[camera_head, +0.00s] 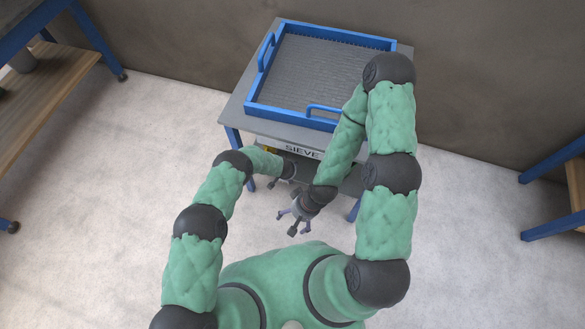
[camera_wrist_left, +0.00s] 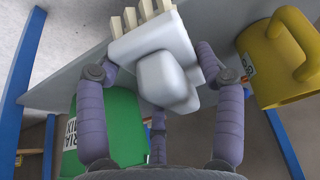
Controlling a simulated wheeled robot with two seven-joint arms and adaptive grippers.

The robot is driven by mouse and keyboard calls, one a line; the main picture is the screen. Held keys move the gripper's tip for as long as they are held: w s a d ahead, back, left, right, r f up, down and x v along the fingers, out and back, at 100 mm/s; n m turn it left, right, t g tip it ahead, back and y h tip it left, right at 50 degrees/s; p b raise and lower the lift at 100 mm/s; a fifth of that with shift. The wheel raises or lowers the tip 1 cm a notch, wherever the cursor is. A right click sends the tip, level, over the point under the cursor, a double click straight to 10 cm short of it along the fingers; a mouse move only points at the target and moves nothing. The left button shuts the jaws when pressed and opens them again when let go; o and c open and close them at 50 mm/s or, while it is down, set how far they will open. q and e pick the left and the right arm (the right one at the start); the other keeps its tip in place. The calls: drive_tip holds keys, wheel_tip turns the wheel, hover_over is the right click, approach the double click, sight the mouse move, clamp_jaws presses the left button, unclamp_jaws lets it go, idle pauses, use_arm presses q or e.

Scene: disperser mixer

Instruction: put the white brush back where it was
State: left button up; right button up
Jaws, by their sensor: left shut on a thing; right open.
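The white brush (camera_wrist_left: 165,70) shows close up in the left wrist view, with pale bristle tufts at its top end. My left gripper (camera_wrist_left: 155,58) is shut on it, with fingers on both sides of its white body. In the head view my left gripper (camera_head: 280,184) is at the front of the table marked SIEVE, below its top. The brush cannot be made out there. My right gripper (camera_head: 297,215) is open and empty, in front of the table and nearer to my body.
A blue-rimmed tray (camera_head: 252,107) lies on the table top. In the left wrist view a yellow mug-like container (camera_wrist_left: 265,65) is at the right and a green labelled container (camera_wrist_left: 120,130) at the left, near blue table legs. Wooden-shelved tables stand at both sides; open floor lies between.

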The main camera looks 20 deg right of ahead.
use_arm(q)
drive_tip(key=shift+w+d+f+b, duration=0.1)
drive_tip(key=shift+w+d+b, duration=0.4)
drive_tip(key=shift+w+b, duration=0.3)
drive_tip(key=shift+w+d+f+b, duration=0.1)
drive_tip(key=shift+w+d+b, duration=0.4)
drive_tip(key=shift+w+b, duration=0.25)
drive_tip(key=shift+w+d+r+b, duration=0.15)
drive_tip(key=shift+w+d+b, duration=0.25)
drive_tip(key=shift+w, duration=0.1)
drive_tip(key=shift+f, duration=0.3)
wheel_tip(320, 180, down, 3)
drive_tip(key=shift+r+b, duration=0.1)
drive_tip(key=shift+b, duration=0.6)
drive_tip(key=o, duration=1.3)
